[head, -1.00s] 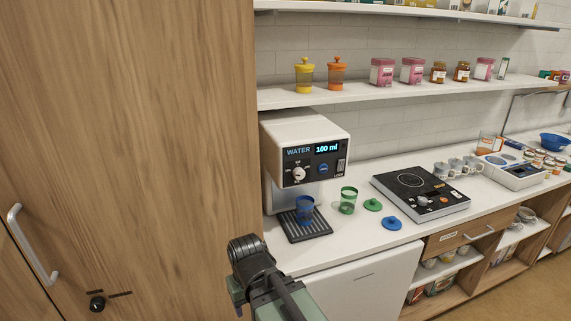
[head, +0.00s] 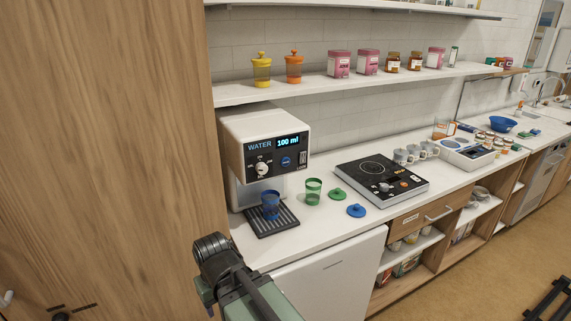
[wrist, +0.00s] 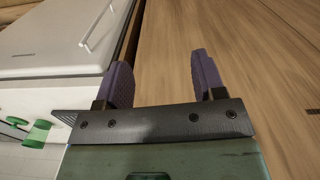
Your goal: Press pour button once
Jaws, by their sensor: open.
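The white water dispenser (head: 262,128) stands on the counter next to the wooden cabinet. Its front panel has a display reading 100 ml, a white dial (head: 262,169) and a round blue button (head: 286,161), likely the pour button. A blue cup (head: 270,205) stands on the black drip tray (head: 283,222) below the spout area. My gripper (wrist: 158,72) shows in the wrist view with its two purple fingers apart and nothing between them. In the head view my arm is low in front of the counter; the fingertips cannot be made out there.
A green cup (head: 313,192), a green lid (head: 337,194) and a blue lid (head: 356,211) lie right of the tray. A black hotplate (head: 381,181) is further right. The wooden cabinet (head: 110,150) closes off the left. A shelf (head: 350,83) with jars runs above.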

